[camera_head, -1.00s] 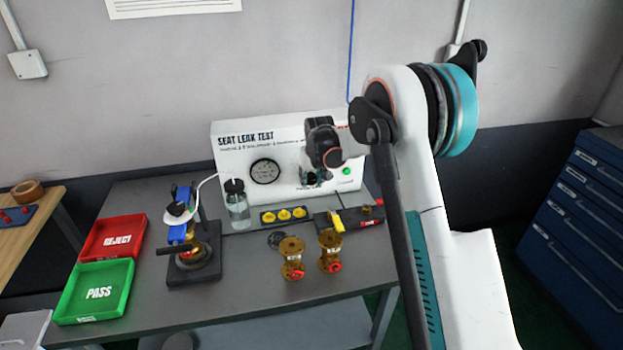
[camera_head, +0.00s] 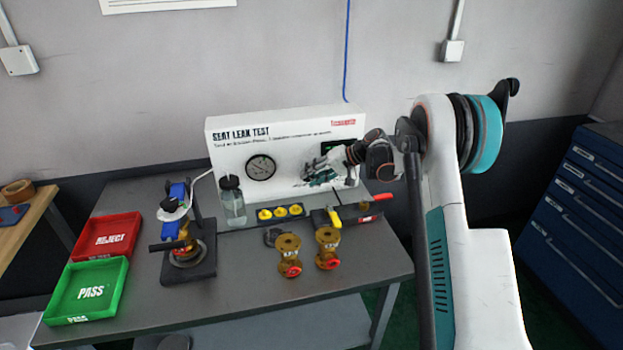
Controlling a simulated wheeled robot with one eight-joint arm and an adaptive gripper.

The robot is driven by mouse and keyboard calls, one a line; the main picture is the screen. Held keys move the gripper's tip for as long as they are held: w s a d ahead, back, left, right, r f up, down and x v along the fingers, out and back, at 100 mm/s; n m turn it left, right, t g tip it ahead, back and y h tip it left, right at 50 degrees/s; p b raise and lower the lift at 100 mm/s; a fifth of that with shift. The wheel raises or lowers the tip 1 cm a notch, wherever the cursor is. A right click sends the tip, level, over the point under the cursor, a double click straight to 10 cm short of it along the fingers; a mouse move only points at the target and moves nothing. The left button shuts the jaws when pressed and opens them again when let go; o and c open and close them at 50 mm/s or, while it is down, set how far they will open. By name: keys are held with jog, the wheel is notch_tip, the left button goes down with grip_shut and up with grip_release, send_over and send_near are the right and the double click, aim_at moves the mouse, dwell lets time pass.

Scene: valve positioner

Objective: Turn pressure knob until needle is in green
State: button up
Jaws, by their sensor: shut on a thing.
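The white seat leak test panel (camera_head: 228,147) stands at the back of the grey bench. Its round black gauge (camera_head: 261,167) is in clear view left of my gripper. The needle and any green band are too small to make out. My gripper (camera_head: 308,181) is at the panel's front, right of the gauge, with its fingers shut. The pressure knob is hidden behind the fingers, so the grip on it is seen only by where the fingers are. My arm comes in from the right and covers part of the panel's right side.
A clear bottle (camera_head: 233,204) stands before the panel, beside yellow caps (camera_head: 280,212). Two brass valves (camera_head: 288,255) (camera_head: 328,248) stand in front. A clamp fixture (camera_head: 187,250) and the red reject (camera_head: 107,236) and green pass (camera_head: 88,291) trays are left. The bench front is mostly clear.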

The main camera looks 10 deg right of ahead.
jog(key=shift+d+f+m+y+b, duration=0.15)
jog(key=shift+y+b, duration=0.2)
jog(key=shift+y, duration=0.2)
jog(key=shift+f+m+y+b, duration=0.15)
jog(key=shift+y+b, duration=0.2)
jog(key=shift+y, duration=0.2)
jog(key=shift+t, duration=0.3)
jog(key=o, duration=1.1)
jog(key=shift+c, duration=0.2)
jog(key=shift+d+r, duration=0.1)
jog(key=v, duration=1.1)
jog(key=shift+s+d, duration=0.15)
jog(key=shift+d, duration=0.25)
